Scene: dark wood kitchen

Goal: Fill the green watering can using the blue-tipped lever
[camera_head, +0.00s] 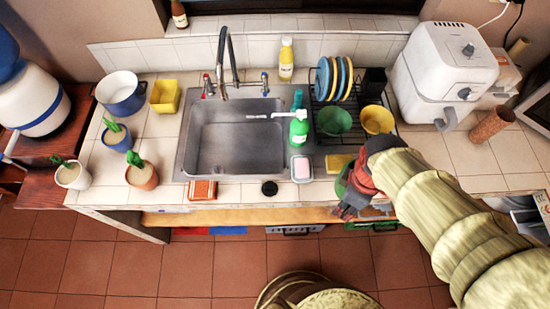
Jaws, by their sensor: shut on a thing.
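The blue-tipped lever (265,83) stands at the right of the faucet (229,60), behind the sink (235,135). A red-tipped lever (207,86) is on the faucet's left. My gripper (350,204) is at the counter's front edge, right of the sink, pointing down and left. It is shut on a green object, apparently the green watering can (342,181), which shows as a curved green part beside the fingers. My gripper and arm hide most of it, so its spout and handle cannot be made out. The sink basin looks empty.
A soap dish (301,168), a yellow sponge (338,163) and a green bottle (299,131) stand between sink and gripper. A dish rack (343,95) with plates and bowls is behind the gripper. Potted plants (142,174) are on the left; a white air fryer (445,70) is on the right.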

